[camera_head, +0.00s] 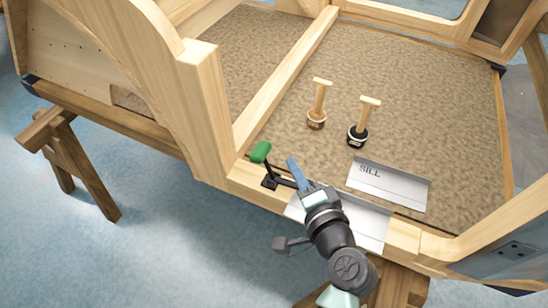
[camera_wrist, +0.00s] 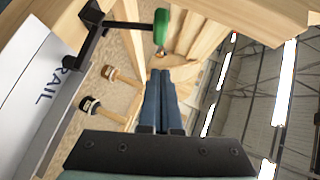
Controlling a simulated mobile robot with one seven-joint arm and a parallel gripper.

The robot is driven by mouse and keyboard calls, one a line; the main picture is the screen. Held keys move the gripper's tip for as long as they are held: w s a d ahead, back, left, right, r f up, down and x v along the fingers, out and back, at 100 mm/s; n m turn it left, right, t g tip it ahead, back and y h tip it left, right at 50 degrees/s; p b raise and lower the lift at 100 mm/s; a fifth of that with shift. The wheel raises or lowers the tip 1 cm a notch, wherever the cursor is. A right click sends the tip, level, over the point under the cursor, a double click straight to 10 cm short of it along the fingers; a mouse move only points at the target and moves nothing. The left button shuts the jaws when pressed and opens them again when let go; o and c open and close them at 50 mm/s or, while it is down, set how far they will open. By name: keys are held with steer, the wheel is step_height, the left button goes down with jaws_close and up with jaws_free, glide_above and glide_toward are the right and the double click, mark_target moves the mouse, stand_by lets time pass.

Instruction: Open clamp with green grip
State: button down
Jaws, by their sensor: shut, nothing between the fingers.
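The clamp's green grip (camera_head: 261,152) sits on a dark metal clamp (camera_head: 270,182) fixed to the front sill of the wooden frame, left of my gripper. The grip stands up and leans to the left in the head view. In the wrist view the green grip (camera_wrist: 161,30) is at the top, at the end of the dark clamp arm (camera_wrist: 118,26). My gripper (camera_head: 291,161) has its blue fingers together and empty, just right of the grip, apart from it. The fingers (camera_wrist: 162,75) also show in the wrist view, below the grip.
A white plate marked SILL (camera_head: 390,183) lies right of the clamp. Another plate, marked RAIL (camera_wrist: 40,85), is beside it. Wooden beams (camera_head: 210,110) rise at left.

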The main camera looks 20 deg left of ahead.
mark_target(268, 149)
steer(key=a, duration=0.1)
steer(key=w+a+f, duration=0.1)
steer(key=a, duration=0.1)
steer(key=w+a+f, duration=0.1)
steer(key=a, duration=0.1)
steer(key=shift+a, duration=0.15)
steer(key=shift+p, duration=0.3)
